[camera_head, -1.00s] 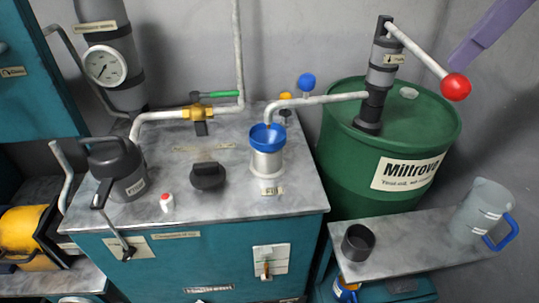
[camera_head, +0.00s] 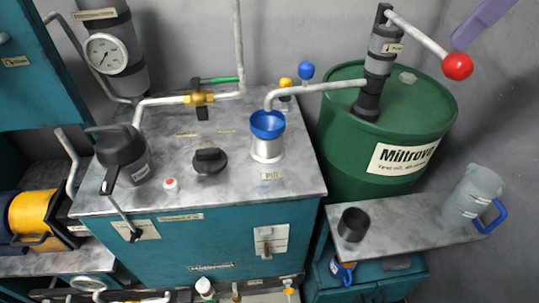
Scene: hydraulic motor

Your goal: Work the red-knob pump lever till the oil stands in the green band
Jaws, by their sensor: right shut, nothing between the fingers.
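The pump lever's red knob (camera_head: 458,67) is at the upper right, on a pale rod (camera_head: 415,34) sloping down to the right from the pump head (camera_head: 382,50). The pump stands on a green drum (camera_head: 345,125) labelled Miltrova. Its spout (camera_head: 320,87) reaches left to a blue funnel (camera_head: 267,124) on the teal tank's filler. My right gripper (camera_head: 459,44) is purple, shut and empty, just above the red knob and apart from it. Only its lower part shows, cut off by the top edge. My left gripper is out of view. I cannot make out an oil level or a green band.
The tank's grey top (camera_head: 235,184) carries a black can (camera_head: 122,157), a black cap (camera_head: 209,160) and a small red-topped item (camera_head: 171,185). A shelf (camera_head: 400,222) at the right holds a dark cup (camera_head: 354,224) and a clear jug (camera_head: 474,196). A pressure gauge (camera_head: 105,54) is upper left.

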